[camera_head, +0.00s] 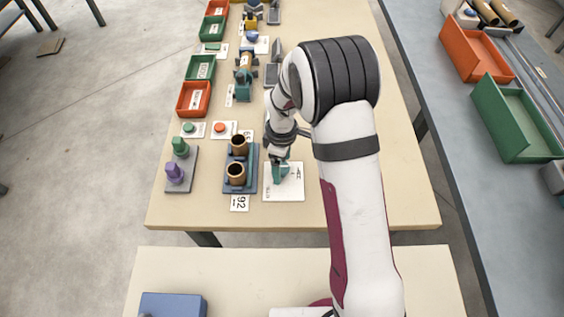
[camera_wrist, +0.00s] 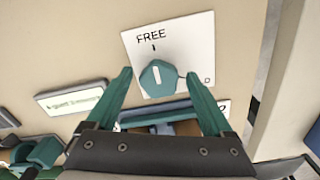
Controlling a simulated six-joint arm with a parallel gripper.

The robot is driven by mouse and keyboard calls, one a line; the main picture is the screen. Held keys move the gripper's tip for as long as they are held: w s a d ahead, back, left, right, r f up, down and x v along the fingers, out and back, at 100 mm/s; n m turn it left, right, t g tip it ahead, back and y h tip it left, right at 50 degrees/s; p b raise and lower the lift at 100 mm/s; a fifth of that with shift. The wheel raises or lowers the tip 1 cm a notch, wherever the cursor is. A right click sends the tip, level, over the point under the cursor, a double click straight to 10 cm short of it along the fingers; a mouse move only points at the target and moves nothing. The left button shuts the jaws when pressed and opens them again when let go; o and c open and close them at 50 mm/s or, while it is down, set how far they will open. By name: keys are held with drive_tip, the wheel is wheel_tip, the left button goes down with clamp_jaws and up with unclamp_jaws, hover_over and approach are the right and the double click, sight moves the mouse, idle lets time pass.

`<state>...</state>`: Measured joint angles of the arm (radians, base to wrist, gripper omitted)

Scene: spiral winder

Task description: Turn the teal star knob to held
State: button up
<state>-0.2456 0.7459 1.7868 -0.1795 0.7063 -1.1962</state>
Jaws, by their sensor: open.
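The teal knob (camera_wrist: 157,78) sits on a white plate (camera_wrist: 198,38) in the wrist view. Its white pointer line points roughly at the tick under the word FREE. A second label at the right is mostly hidden by my finger; only its last letter, D, shows. My gripper (camera_wrist: 159,75) is open, with one teal finger on each side of the knob and a visible gap on the left; I cannot tell whether the right finger touches. In the head view my gripper (camera_head: 281,168) is over the white plate (camera_head: 291,195), and the knob cannot be made out there.
A blue fixture with two brown cylinders (camera_head: 237,160) stands just left of the plate. Further left is a grey base with green and purple knobs (camera_head: 175,172). Red and green bins (camera_head: 193,99) line the table's left edge. The table front right is clear.

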clamp_jaws()
idle(0.3)
drive_tip(key=shift+m, duration=0.4)
drive_tip(key=m, duration=0.4)
drive_tip(key=shift+s+m, duration=0.1)
drive_tip(key=shift+m, duration=0.3)
drive_tip(key=m, duration=0.6)
drive_tip(key=shift+s+a, duration=0.1)
drive_tip(key=shift+a, duration=0.1)
drive_tip(key=m, duration=0.6)
drive_tip(key=shift+a+m, duration=0.15)
drive_tip(key=shift+m, duration=0.25)
drive_tip(key=m, duration=0.5)
drive_tip(key=shift+a, duration=0.1)
drive_tip(key=shift+m, duration=0.4)
